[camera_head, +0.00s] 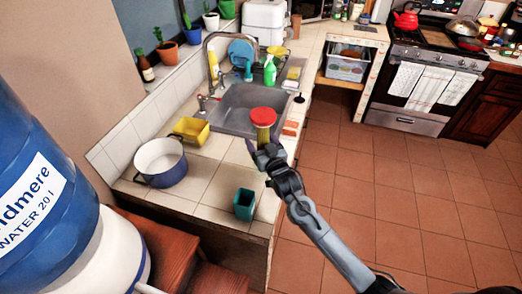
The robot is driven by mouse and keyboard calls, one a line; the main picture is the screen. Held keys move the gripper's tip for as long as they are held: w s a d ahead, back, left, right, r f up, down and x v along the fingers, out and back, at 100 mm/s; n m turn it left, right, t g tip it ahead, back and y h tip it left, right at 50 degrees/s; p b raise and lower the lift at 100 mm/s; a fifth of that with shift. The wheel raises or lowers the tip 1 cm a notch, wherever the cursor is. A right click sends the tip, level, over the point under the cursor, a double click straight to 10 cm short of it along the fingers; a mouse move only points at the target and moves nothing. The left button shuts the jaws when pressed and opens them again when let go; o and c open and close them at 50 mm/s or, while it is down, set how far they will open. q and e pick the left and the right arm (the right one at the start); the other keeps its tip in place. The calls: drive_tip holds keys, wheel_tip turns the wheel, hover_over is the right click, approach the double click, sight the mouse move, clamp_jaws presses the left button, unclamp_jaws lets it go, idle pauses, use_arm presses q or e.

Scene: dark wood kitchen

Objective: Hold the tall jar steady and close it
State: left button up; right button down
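The tall jar (263,134) stands upright on the tiled counter, at the front edge of the sink. Its body looks yellowish, and a round red lid (263,115) sits at its top. I cannot tell whether the lid is fully seated. My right gripper (262,149) is at the near side of the jar, below the lid, and overlaps its lower part. The jar's base is hidden behind it. The fingers are small and dark, so I cannot tell whether they touch or grip the jar. My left gripper is not in view.
A yellow container (191,131), a blue-and-white pot (160,164) and a teal cup (244,205) stand left of my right arm. The sink (240,105) and tap (213,60) lie behind. A large blue water bottle (35,185) fills the left. Bare counter (205,175) lies between.

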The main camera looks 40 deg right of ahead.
drive_tip(key=shift+f, duration=1.95)
drive_tip(key=shift+f+b, duration=0.1)
drive_tip(key=shift+b, duration=0.2)
unclamp_jaws()
drive_tip(key=shift+f, duration=0.1)
drive_tip(key=v, duration=1.2)
drive_tip(key=shift+p, duration=0.4)
